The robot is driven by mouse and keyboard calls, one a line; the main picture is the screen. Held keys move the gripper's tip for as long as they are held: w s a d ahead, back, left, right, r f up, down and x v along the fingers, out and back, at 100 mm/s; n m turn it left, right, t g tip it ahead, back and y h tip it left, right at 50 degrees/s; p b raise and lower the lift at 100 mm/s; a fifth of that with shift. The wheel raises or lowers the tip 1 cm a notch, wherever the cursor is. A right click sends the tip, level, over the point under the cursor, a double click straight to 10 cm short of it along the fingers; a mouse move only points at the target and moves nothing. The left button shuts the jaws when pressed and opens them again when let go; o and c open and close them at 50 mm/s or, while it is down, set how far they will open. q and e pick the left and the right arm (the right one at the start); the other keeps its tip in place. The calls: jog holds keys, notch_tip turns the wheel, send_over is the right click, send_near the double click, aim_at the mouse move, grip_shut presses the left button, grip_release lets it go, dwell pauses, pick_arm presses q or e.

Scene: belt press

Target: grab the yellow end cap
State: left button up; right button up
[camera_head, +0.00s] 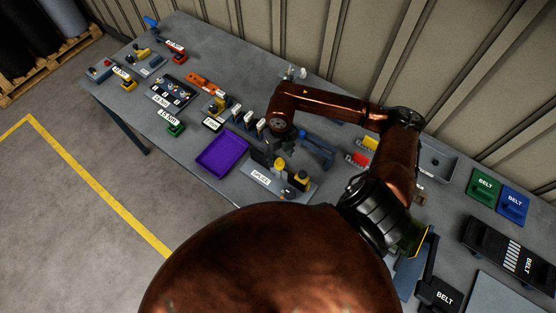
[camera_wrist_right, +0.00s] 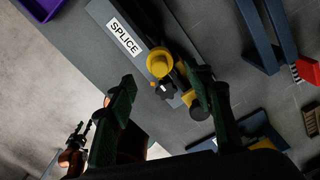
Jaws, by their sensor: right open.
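A yellow end cap (camera_wrist_right: 160,62), round with a raised boss, sits on the grey fixture (camera_head: 243,186) labelled SPLICE. It also shows in the head view (camera_head: 280,164). My right gripper (camera_head: 285,146) is above the fixture. In the right wrist view its two green fingers (camera_wrist_right: 163,95) are spread and empty, with the cap just beyond them, between their lines. No contact with the cap shows. A second yellow part with a dark body (camera_head: 301,178) stands at the fixture's right end. A small copper part with dark prongs (camera_wrist_right: 72,148) may be my left gripper; its jaws are unclear.
A purple tray (camera_head: 222,154) lies left of the fixture. A blue bracket (camera_head: 316,149) stands close behind and right. Red and yellow blocks (camera_head: 359,159) lie farther right. Small labelled stations fill the table's left part. A corrugated wall (camera_head: 350,50) bounds the back.

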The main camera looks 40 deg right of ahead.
aim_at(279, 160)
jog(key=f, duration=0.1)
jog(key=f+p, duration=0.1)
jog(key=f, duration=0.2)
jog(key=shift+w+d+f+p, duration=0.1)
jog(key=shift+w+f+p, duration=0.15)
jog(key=shift+p, duration=0.05)
jog(key=shift+f, duration=0.2)
jog(key=c, duration=0.4)
jog(key=shift+c, duration=0.8)
jog(key=c, duration=0.4)
pick_arm(q)
jog(key=shift+w+r, duration=0.95)
jog(key=shift+r, duration=0.05)
pick_arm(e)
jog(key=shift+c, duration=0.2)
pick_arm(q)
jog(key=shift+w, duration=0.15)
pick_arm(e)
jog(key=shift+r, duration=0.1)
